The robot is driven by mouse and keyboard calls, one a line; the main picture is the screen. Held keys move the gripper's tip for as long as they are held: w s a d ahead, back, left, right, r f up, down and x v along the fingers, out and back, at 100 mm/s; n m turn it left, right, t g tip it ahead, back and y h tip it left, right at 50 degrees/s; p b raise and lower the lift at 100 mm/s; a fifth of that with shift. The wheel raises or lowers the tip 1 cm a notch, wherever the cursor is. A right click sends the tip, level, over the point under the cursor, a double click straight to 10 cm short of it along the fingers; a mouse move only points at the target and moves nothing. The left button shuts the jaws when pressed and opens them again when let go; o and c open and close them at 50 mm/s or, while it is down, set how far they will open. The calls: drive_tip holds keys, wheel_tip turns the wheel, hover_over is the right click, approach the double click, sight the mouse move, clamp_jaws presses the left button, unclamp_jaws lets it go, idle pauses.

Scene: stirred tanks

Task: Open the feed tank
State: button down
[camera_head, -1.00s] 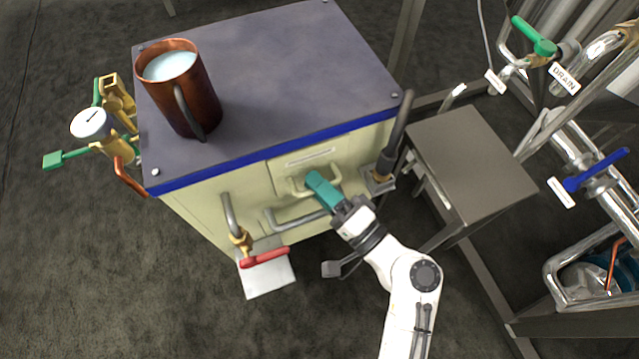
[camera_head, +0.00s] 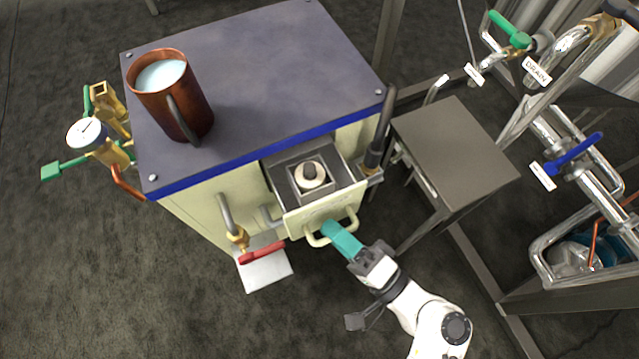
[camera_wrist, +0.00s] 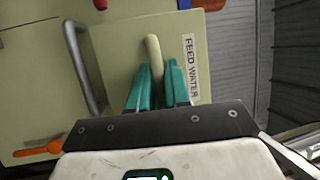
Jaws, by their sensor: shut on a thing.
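The feed tank is a cream drawer in the front of the cream cabinet, and it stands pulled out in the head view. Its front panel (camera_head: 300,221) carries a cream loop handle (camera_head: 319,240). Inside the drawer is a dark-rimmed box with a round white cap and dark knob (camera_head: 310,174). My gripper (camera_head: 330,229), with teal fingers, is shut on the handle. In the wrist view, the teal fingers (camera_wrist: 157,85) close around the handle bar (camera_wrist: 153,50), beside a label reading "FEED WATER" (camera_wrist: 190,68).
A copper mug (camera_head: 172,97) of pale liquid stands on the cabinet's dark top (camera_head: 270,70). A red-handled valve (camera_head: 262,252) is left of the drawer. A dark-gripped lever (camera_head: 379,140) and grey side table (camera_head: 455,150) are to the right. Carpet lies in front.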

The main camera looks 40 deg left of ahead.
drive_tip(key=d, duration=0.1)
drive_tip(key=s+d, duration=0.1)
drive_tip(key=d, duration=0.1)
drive_tip(key=shift+s+d+f, duration=0.1)
drive_tip(key=shift+s+d, duration=0.1)
drive_tip(key=c, duration=1.4)
unclamp_jaws()
drive_tip(key=shift+c, duration=0.2)
drive_tip(key=d+f+p, duration=0.2)
drive_tip(key=d, duration=0.8)
drive_tip(key=shift+d, duration=0.35)
